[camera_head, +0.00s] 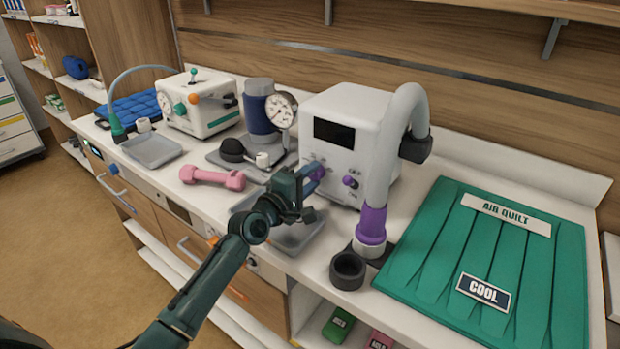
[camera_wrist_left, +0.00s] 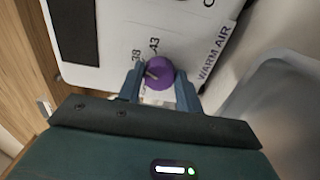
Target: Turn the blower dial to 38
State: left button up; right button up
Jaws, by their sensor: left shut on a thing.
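The blower (camera_head: 345,135) is a white box with a dark screen, standing on the counter. My left gripper (camera_head: 308,183) is at its front face, at the left dial, which it mostly hides in the head view. In the left wrist view the purple dial (camera_wrist_left: 159,75) sits between my left fingertips (camera_wrist_left: 158,82), and the fingers are shut on it. The printed numbers 38 (camera_wrist_left: 136,57) and 43 (camera_wrist_left: 154,46) show above the dial. I cannot tell exactly which number the dial points to. My right gripper is not in view.
A second purple knob (camera_head: 351,182) is right of my gripper. A grey hose (camera_head: 385,150) with a purple end stands beside the blower, near a black cup (camera_head: 348,271). A green air quilt (camera_head: 440,235) lies right. A pink dumbbell (camera_head: 212,178) and grey tray (camera_head: 293,238) are close by.

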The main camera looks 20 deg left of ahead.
pick_arm(q)
jog(key=o, duration=1)
jog(key=v, duration=1.3)
jog(key=shift+s, duration=0.15)
